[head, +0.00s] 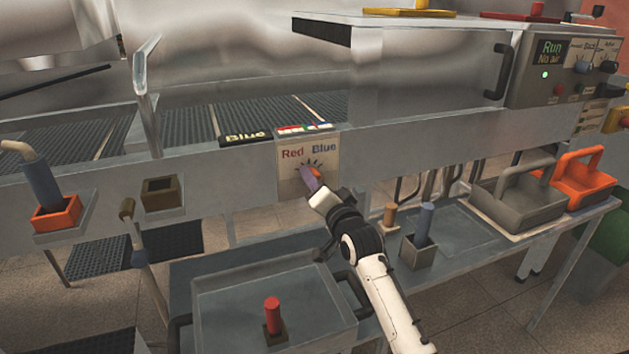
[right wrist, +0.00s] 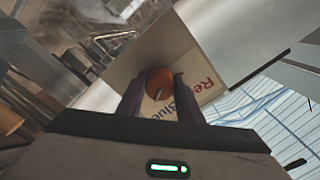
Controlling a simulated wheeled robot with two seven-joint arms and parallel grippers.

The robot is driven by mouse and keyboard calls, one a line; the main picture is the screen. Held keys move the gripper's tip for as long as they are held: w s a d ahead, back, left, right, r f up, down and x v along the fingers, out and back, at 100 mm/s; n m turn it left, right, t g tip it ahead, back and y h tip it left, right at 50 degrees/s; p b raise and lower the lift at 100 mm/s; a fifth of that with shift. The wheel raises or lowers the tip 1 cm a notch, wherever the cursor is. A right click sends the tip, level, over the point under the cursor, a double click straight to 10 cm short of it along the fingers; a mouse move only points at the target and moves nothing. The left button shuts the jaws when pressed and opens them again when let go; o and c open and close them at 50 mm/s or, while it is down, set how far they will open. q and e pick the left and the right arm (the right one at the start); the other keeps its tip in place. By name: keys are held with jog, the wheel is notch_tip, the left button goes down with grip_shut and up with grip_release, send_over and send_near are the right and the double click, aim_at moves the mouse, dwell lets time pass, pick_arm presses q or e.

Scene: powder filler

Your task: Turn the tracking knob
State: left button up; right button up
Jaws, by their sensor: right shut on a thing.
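The tracking knob (head: 315,173) is orange and sits on a pale panel (head: 291,155) marked "Red" and "Blue" on the front of the machine. Part of the dial is hidden behind the fingers. My left gripper is not in view.
Below stands a blue-grey table with a metal tray (head: 230,300) holding a red-handled piece (head: 272,312). A grey carrier (head: 515,205) and an orange carrier (head: 575,185) stand at the right. A control box (head: 545,75) with a "Run / No air" display is at upper right.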

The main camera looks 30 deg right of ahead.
jog(key=shift+f, duration=0.1)
jog(key=o, duration=1)
jog(key=shift+o, duration=0.2)
jog(key=shift+s, duration=0.1)
jog(key=v, duration=1)
